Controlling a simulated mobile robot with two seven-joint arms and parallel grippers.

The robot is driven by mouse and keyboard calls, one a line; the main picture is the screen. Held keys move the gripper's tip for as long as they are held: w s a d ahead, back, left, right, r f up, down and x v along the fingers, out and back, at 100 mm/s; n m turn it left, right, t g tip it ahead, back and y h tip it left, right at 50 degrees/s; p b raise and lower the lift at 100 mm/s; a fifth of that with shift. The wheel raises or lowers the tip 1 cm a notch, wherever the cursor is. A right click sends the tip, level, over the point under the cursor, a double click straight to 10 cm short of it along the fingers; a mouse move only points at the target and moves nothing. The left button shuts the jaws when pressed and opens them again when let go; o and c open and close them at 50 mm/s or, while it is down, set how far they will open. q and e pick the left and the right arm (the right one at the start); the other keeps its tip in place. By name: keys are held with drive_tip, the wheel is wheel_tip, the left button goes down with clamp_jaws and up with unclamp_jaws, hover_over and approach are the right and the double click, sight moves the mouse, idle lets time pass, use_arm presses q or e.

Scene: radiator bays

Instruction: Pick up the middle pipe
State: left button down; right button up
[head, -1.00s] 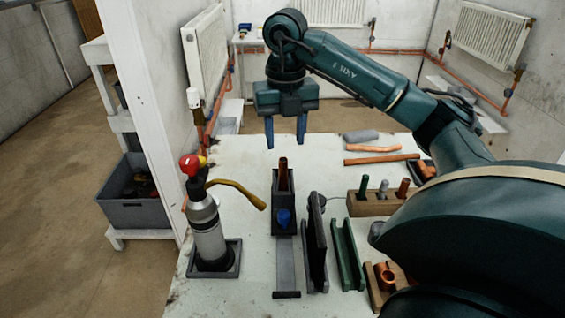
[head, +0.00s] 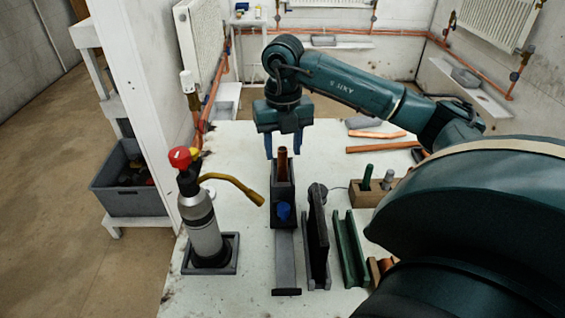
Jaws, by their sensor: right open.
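A short copper pipe (head: 283,163) stands upright in a dark grey clamp block (head: 283,205) with a blue knob, near the middle of the table. My right gripper (head: 283,153) points down with its two blue fingers apart and empty. In the picture its fingertips flank the pipe's top; I cannot tell how far behind or above it they are. Two more copper pipes lie at the back: a bent one (head: 376,134) and a straighter one (head: 383,146). I cannot tell which pipe counts as the middle one. My left gripper is out of view.
A gas torch (head: 204,225) with a brass nozzle stands in a tray at left. Right of the clamp are a dark upright plate (head: 317,240), a green channel (head: 350,250) and a wooden block (head: 365,194) holding upright pieces. My right arm hides the table's right side.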

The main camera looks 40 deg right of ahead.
sight(282, 161)
wheel_tip(282, 161, down, 4)
drive_tip(key=shift+f, duration=0.25)
drive_tip(key=shift+c, duration=0.3)
clamp_jaws()
